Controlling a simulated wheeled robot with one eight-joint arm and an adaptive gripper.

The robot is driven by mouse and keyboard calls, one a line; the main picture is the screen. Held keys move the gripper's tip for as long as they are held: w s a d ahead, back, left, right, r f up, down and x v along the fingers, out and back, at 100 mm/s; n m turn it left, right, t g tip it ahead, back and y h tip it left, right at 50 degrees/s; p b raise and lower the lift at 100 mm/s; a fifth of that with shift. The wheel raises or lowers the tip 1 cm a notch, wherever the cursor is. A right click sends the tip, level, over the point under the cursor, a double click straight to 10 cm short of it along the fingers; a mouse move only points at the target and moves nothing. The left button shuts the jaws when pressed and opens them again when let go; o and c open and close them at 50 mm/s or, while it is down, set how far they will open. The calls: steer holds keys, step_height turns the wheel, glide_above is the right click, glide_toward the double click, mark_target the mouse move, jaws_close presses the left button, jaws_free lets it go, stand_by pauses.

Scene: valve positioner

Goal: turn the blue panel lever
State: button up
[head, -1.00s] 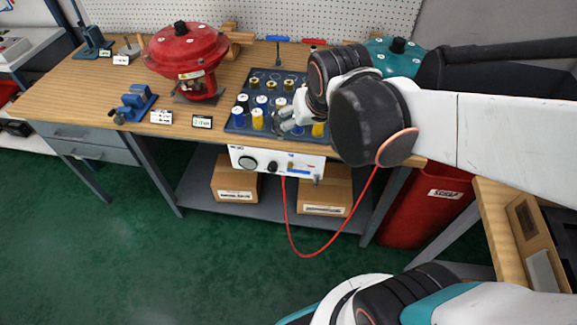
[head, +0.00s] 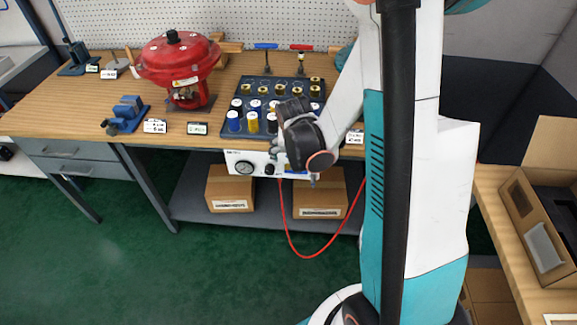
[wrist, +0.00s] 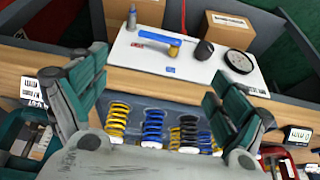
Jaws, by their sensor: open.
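The blue panel lever (wrist: 158,37) lies across a brass valve stem (wrist: 173,49) on a white panel (wrist: 185,58) in the wrist view, which shows the panel upside down. In the head view the white panel (head: 238,157) hangs under the bench's front edge. My wrist covers most of its right part, and only a sliver of blue shows there. My gripper (wrist: 157,75) is open and empty, its two fingers spread either side of the view. In the head view, the gripper (head: 279,148) is near the panel, largely hidden by my wrist. I see no contact with the lever.
A dark tray (head: 228,128) of springs stands on the bench behind the panel. A gauge (wrist: 239,61) and a black knob (wrist: 203,51) sit beside the lever. A red hose (head: 285,225) hangs below. A red actuator (head: 180,62) stands at left.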

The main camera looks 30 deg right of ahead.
steer(key=b+x, duration=0.5)
steer(key=x, duration=0.8)
steer(key=shift+f, duration=0.4)
steer(key=c, duration=1.5)
steer(key=shift+w, duration=0.15)
steer(key=shift+c, duration=0.2)
